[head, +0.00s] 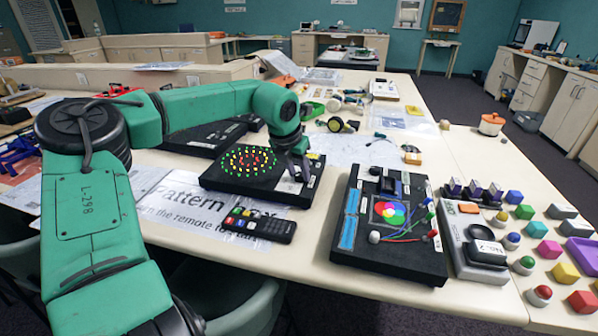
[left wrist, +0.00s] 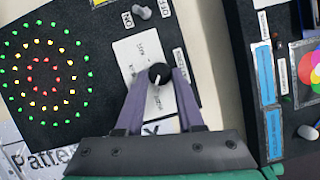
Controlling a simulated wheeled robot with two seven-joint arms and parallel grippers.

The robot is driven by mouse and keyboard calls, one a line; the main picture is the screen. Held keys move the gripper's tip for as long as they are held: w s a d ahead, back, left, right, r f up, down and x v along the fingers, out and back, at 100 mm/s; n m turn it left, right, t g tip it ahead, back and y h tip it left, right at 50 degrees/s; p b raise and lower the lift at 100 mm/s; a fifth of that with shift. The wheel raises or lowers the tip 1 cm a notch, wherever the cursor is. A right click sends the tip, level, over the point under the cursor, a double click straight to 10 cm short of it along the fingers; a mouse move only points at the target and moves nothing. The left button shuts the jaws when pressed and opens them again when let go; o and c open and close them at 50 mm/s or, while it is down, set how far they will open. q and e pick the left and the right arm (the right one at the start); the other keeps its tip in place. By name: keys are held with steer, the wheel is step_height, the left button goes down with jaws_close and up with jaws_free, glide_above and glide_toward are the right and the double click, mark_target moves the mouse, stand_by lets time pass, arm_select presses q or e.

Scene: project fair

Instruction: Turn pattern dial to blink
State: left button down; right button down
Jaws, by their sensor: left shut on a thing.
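The black pattern box (head: 240,188) lies on the table with rings of red, yellow and green lights lit. In the left wrist view its board (left wrist: 80,110) carries the light rings at the left. The pattern dial (left wrist: 160,73) is a small black knob with a white pointer mark, on a white label plate (left wrist: 128,50). My left gripper (left wrist: 160,80) is shut on the dial, with a purple finger on each side. In the head view my left gripper (head: 292,170) reaches down over the box's right part and hides the dial. My right gripper is not in view.
A grey toggle switch (left wrist: 142,12) stands by ON and OFF labels. A remote (head: 260,224) lies in front of the box on a printed sheet. A black board with a colour wheel (head: 388,215) stands close on the right. Coloured blocks lie farther right.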

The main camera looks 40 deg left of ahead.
arm_select(q)
steer(key=m, duration=0.1)
steer(key=m+h, duration=0.1)
steer(key=m, duration=0.1)
steer(key=m+p, duration=0.1)
steer(key=shift+a+r+m+h, duration=0.1)
steer(key=shift+a+m+h, duration=0.2)
steer(key=shift+h, duration=0.1)
steer(key=m+h, duration=0.1)
steer(key=m, duration=0.1)
steer(key=shift+a+m, duration=0.1)
steer(key=shift+m, duration=0.2)
steer(key=m+g+h, duration=0.1)
steer(key=m, duration=0.3)
steer(key=shift+w+a, duration=0.15)
steer(key=shift+w+m+g+h, duration=0.1)
steer(key=shift+m+g+h, duration=0.4)
steer(key=shift+m, duration=1.2)
steer(key=c, duration=0.5)
jaws_free()
steer(key=shift+a, duration=0.1)
